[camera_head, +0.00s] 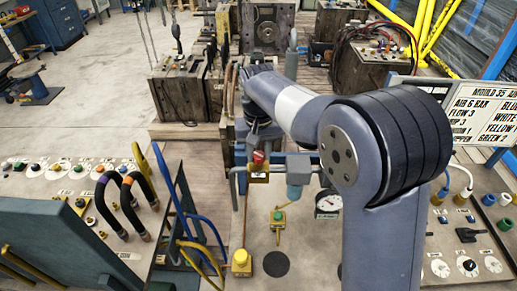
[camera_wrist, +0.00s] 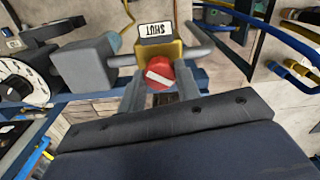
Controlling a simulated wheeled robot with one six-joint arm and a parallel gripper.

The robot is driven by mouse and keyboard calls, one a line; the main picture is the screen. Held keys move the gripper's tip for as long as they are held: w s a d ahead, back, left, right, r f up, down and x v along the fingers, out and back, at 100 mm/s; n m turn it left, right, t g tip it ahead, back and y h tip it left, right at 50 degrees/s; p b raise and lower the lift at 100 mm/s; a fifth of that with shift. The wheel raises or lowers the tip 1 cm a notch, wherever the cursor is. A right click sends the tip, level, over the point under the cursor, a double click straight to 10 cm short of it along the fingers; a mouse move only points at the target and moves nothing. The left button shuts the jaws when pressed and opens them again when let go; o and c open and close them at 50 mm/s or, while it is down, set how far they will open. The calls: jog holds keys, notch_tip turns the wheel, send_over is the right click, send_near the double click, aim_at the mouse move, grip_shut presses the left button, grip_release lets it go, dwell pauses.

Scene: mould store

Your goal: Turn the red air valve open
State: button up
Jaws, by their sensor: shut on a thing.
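The red air valve (camera_wrist: 160,74) is a round red knob with a white bar, on a brass-yellow body (camera_wrist: 174,50) in a grey pipe. In the wrist view the white bar lies slightly tilted across the knob. A small plate reading SHUT (camera_wrist: 156,32) appears upside down beyond it. My gripper (camera_wrist: 159,86) has one finger on each side of the knob and is shut on it. In the head view the red valve (camera_head: 258,157) shows at the middle, with my gripper (camera_head: 257,138) just above and behind it.
A lettered board (camera_head: 480,115) is at the right. Wooden-looking mould blocks (camera_head: 180,88) stand behind.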

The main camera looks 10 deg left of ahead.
aim_at(258, 154)
jog(key=n+p, duration=0.1)
jog(key=n, duration=0.6)
dwell(0.6)
jog(key=o, duration=1)
jog(key=shift+c, duration=0.2)
notch_tip(258, 154, up, 11)
jog(key=b, duration=0.1)
jog(key=shift+f, duration=0.1)
